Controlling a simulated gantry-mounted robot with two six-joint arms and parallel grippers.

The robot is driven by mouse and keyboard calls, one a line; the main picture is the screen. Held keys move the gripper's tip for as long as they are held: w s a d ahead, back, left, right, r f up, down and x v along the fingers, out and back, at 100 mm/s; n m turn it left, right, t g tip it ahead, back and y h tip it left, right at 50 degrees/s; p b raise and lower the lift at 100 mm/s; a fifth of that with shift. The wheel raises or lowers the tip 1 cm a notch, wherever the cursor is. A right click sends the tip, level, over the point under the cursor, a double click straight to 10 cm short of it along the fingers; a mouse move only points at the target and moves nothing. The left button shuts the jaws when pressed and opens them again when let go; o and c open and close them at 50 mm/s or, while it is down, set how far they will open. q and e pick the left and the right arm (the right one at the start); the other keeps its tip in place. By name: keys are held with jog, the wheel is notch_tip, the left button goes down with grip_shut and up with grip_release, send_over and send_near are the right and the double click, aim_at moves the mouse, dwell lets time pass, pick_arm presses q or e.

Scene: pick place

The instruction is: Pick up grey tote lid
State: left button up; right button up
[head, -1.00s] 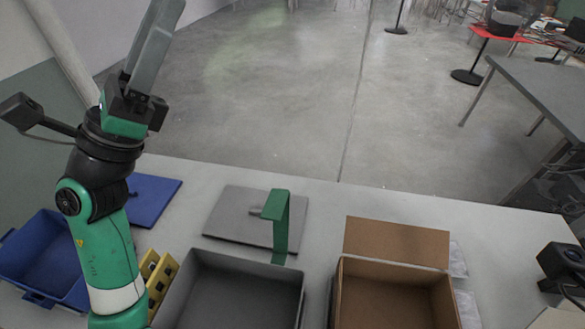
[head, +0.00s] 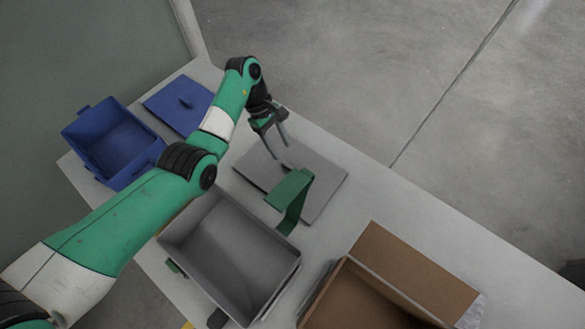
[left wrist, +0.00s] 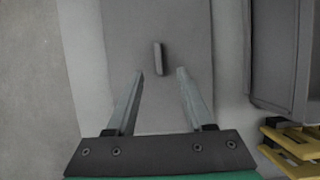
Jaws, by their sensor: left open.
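The grey tote lid (head: 328,172) lies flat on the table behind the open grey tote (head: 232,240). It fills the middle of the left wrist view (left wrist: 185,28), where its raised handle (left wrist: 158,58) stands upright. My left gripper (head: 279,151) is open and empty, pointing down above the lid. In the left wrist view its two fingers (left wrist: 160,73) lie either side of the handle's line, with the handle just beyond the tips. I cannot tell the exact height gap. In the head view the handle is hidden. My right gripper is not in view.
A blue tote (head: 112,150) and blue lid (head: 182,106) sit at the left. An open cardboard box (head: 415,275) is at the right. A yellow object (left wrist: 292,140) shows near the grey tote.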

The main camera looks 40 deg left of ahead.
aim_at(289, 166)
pick_arm(q)
jog(key=b+x, duration=0.1)
jog(key=x, duration=0.2)
jog(key=shift+d+f, duration=0.2)
jog(key=shift+f, duration=0.15)
jog(key=b+x, duration=0.2)
jog(key=x, duration=0.3)
jog(key=shift+w+a+f+b, duration=0.1)
jog(key=shift+a+b, duration=0.25)
jog(key=shift+b, duration=0.05)
jog(key=shift+d+f, duration=0.1)
grip_shut()
dwell(0.5)
